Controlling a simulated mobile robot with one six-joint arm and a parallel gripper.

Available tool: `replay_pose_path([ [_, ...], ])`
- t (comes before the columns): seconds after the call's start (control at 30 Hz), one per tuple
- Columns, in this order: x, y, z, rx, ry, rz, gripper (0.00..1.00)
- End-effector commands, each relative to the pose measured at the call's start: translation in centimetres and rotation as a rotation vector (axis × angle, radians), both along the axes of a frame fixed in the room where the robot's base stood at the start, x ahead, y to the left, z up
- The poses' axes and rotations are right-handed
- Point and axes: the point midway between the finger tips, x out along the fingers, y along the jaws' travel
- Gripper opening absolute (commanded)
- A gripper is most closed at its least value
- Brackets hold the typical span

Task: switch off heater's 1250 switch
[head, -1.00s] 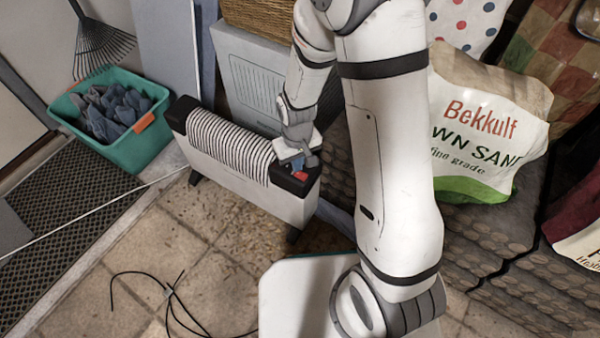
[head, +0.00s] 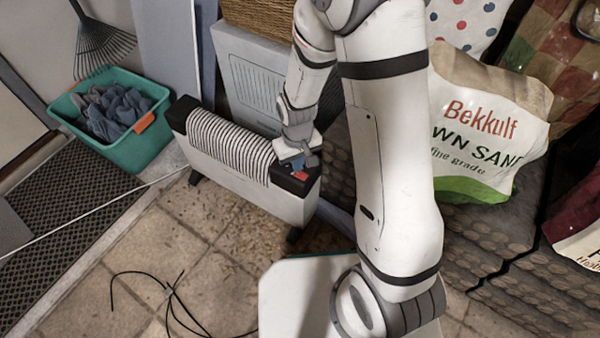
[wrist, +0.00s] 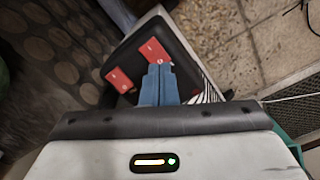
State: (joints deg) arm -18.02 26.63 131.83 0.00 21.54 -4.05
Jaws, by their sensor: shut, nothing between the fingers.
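In the head view, my gripper (head: 298,162) is above this end panel.
A teal bin (head: 130,150) of grey cloths stands left of the heater. A white cable crosses the floor there, and a black cable (head: 170,292) lies in front. A grey-white panel (head: 250,80) stands behind. Sacks (head: 485,130) are stacked at right.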

Motion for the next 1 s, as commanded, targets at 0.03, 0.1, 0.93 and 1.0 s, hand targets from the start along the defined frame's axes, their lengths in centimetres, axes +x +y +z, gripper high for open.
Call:
replay_pose_path([
  [0.03, 0.0, 0.0, 0.0, 0.0, 0.0, 0.0, 0.0],
  [0.1, 0.0, 0.0, -0.1, 0.0, 0.0, 0.0, 0.0],
  [0.93, 0.0, 0.0, -1.3, 0.0, 0.0, -0.001, 0.0],
  [1.0, 0.0, 0.0, -1.4, 0.0, 0.0, -0.001, 0.0],
])
